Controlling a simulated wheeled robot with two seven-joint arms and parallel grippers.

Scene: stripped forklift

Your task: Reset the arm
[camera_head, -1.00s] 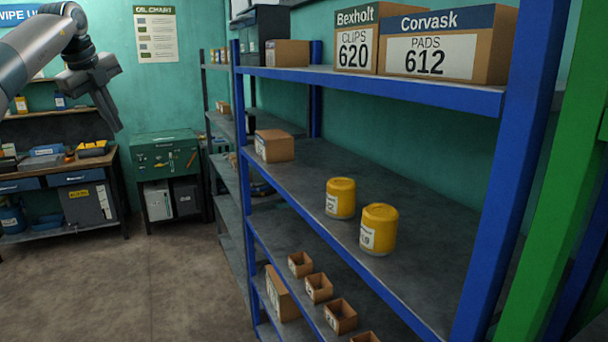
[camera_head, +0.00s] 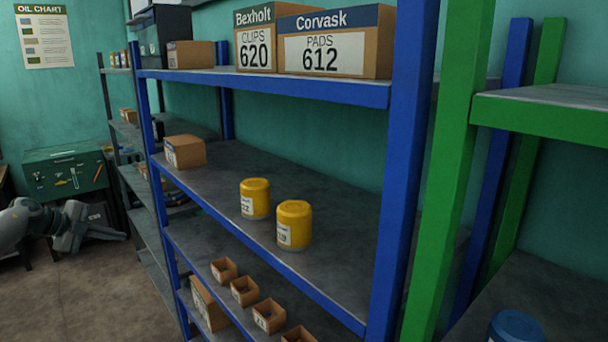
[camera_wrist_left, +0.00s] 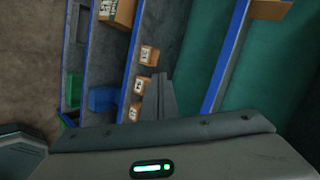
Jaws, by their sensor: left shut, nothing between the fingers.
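My left arm comes in low at the left edge of the head view. Its grey left gripper (camera_head: 112,234) is shut and empty, in front of the dark lower part of the green tool cabinet, clear of the blue shelf unit. In the left wrist view the grey gripper body fills the bottom, and its finger (camera_wrist_left: 160,98) points up in the picture, with shelves and small boxes beyond it. My right gripper is in neither view.
The blue shelf unit (camera_head: 398,180) holds cartons, two yellow cans (camera_head: 294,224) and small open boxes (camera_head: 268,316). A green shelf unit (camera_head: 448,175) stands at right with a blue can (camera_head: 515,328). The green tool cabinet (camera_head: 66,172) is at left. Floor at lower left is clear.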

